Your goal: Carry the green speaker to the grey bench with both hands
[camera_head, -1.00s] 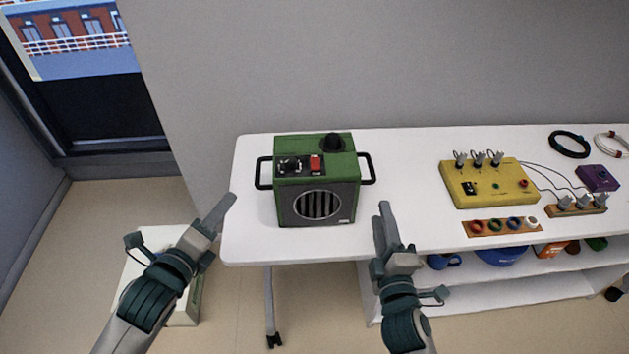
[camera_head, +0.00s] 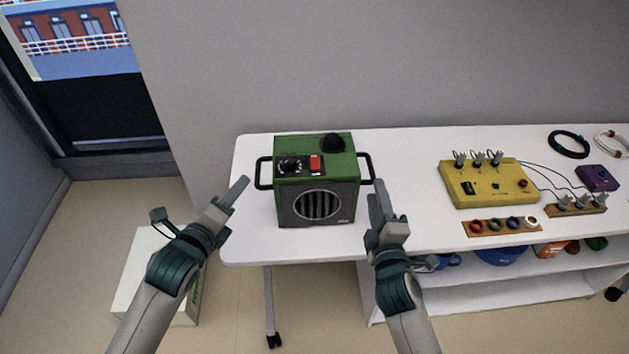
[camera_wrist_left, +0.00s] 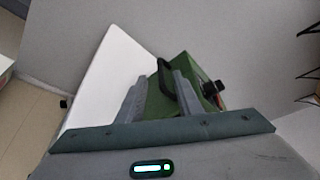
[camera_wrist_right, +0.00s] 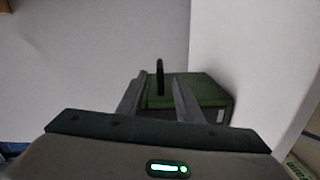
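The green speaker (camera_head: 316,168) stands upright on the white table (camera_head: 410,150). It has a dark round grille, a red button, black knobs and a black handle on each side. My left gripper (camera_head: 240,184) is open, just left of the left handle (camera_head: 262,173). In the left wrist view that handle (camera_wrist_left: 166,78) shows between the spread fingers. My right gripper (camera_head: 377,190) is open at the right handle (camera_head: 369,168). In the right wrist view the handle (camera_wrist_right: 160,76) shows between the fingers; contact cannot be told. I cannot make out a grey bench.
A yellow box (camera_head: 488,183) with switches, a strip of coloured rings (camera_head: 503,227), a purple box (camera_head: 597,178) and cables (camera_head: 568,144) lie right on the table. A low white-topped block (camera_head: 140,265) stands on the floor at left.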

